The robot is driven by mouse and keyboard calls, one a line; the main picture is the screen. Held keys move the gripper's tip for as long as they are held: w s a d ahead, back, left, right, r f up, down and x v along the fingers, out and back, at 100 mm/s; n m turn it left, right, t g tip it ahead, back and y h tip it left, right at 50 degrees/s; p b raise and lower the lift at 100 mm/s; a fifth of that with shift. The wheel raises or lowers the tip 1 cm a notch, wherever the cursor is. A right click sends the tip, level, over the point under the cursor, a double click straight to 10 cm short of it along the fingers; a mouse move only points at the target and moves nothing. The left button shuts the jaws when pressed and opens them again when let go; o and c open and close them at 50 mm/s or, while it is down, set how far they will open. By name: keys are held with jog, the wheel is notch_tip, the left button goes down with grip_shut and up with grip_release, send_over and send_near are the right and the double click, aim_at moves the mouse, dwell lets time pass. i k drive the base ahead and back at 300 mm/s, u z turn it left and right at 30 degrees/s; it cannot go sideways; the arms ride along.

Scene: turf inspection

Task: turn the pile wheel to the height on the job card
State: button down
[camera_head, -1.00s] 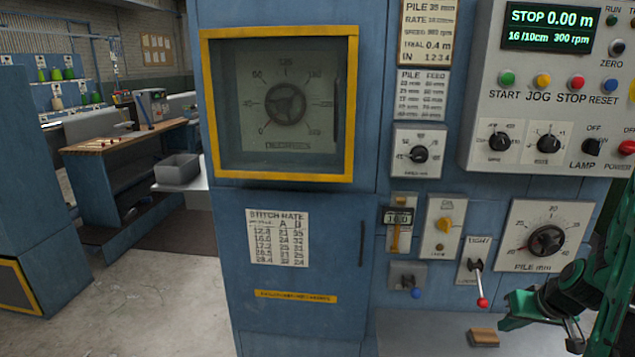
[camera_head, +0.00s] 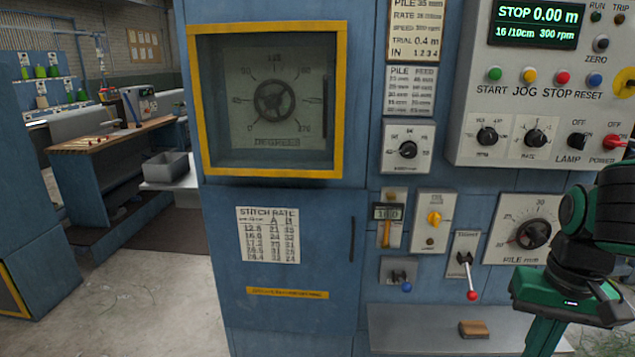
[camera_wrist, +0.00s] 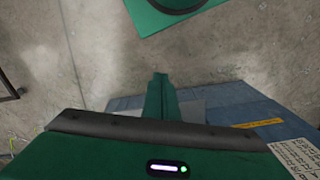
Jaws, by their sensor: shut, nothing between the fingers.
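The pile wheel (camera_head: 533,234) is a dark round knob on a white "PILE mm" plate at the right of the blue machine. Its red mark points to the lower left, near the low end of the scale. My arm covers the plate's right edge. The job card (camera_head: 414,30) hangs at the top; its pile line seems to read 35 mm, though the digits are blurred. My gripper (camera_wrist: 160,82) is shut and empty in the wrist view, over the floor and the machine's blue front. In the head view, my green wrist is below and right of the wheel, apart from it.
A lever with a red ball (camera_head: 471,294) stands left of the wheel. A wooden block (camera_head: 474,329) lies on the grey shelf (camera_head: 410,335) below. The control panel (camera_head: 560,90) with buttons and knobs is above. The floor at left is open.

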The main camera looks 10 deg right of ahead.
aim_at(536, 236)
jog(key=z, duration=1.2)
